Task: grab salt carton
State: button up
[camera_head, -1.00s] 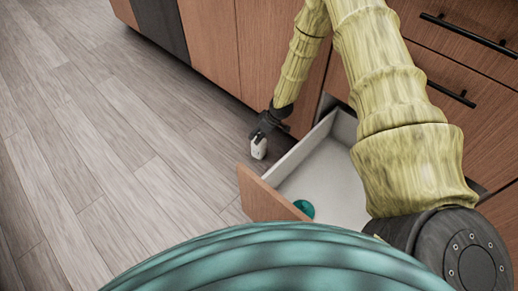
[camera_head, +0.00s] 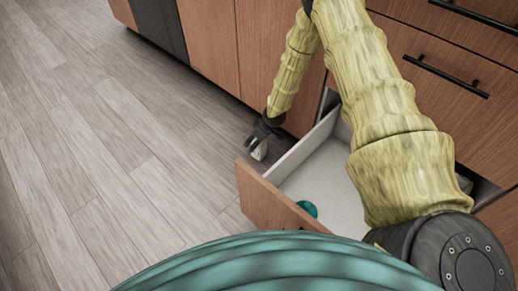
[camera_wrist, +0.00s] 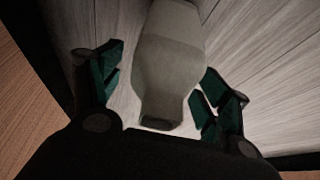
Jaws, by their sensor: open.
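A pale, narrow-necked container, which I take for the salt carton (camera_head: 260,151), is on the floor just left of the open drawer. In the wrist view the same carton (camera_wrist: 170,50) lies between the fingers, its narrow end toward the palm. My gripper (camera_head: 257,146) reaches down over it and hides part of it in the head view. In the wrist view my gripper (camera_wrist: 163,82) is open, with one dark green finger on each side. A gap shows at the left; the right finger is very close, and I cannot tell whether it touches.
An open drawer (camera_head: 331,172) stands right beside my gripper, with a teal round object (camera_head: 308,208) inside. Wooden cabinet fronts (camera_head: 280,50) rise behind. The grey plank floor (camera_head: 120,150) to the left is clear.

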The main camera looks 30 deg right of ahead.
jog(key=c, duration=1.3)
jog(key=shift+r, duration=0.1)
jog(key=shift+c, duration=0.2)
